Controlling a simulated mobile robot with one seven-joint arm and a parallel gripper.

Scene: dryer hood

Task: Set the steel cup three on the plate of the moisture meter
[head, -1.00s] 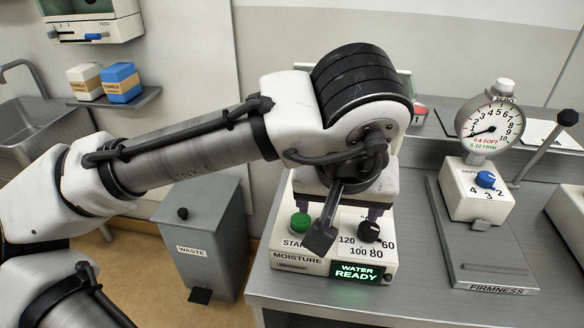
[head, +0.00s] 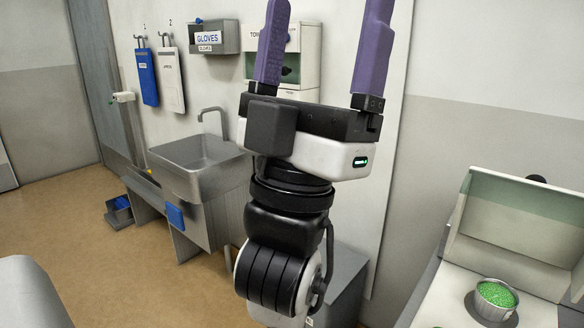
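A steel cup (head: 496,304) filled with green granules sits at the lower right, inside the open-lidded housing of what looks like the moisture meter (head: 521,222). It stands upright on or over a dark round plate (head: 471,303), whose edge shows at its left; exact seating is hard to tell. I cannot read a number on the cup. My gripper (head: 326,45) is raised in the middle of the picture, its two purple fingers pointing up, wide apart and empty. It is well left of the cup. The meter's front is out of view.
A steel sink (head: 200,168) stands at the left behind my arm. A glove box (head: 212,37) and a towel dispenser (head: 300,62) hang on the wall above. Blue and white aprons hang farther left.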

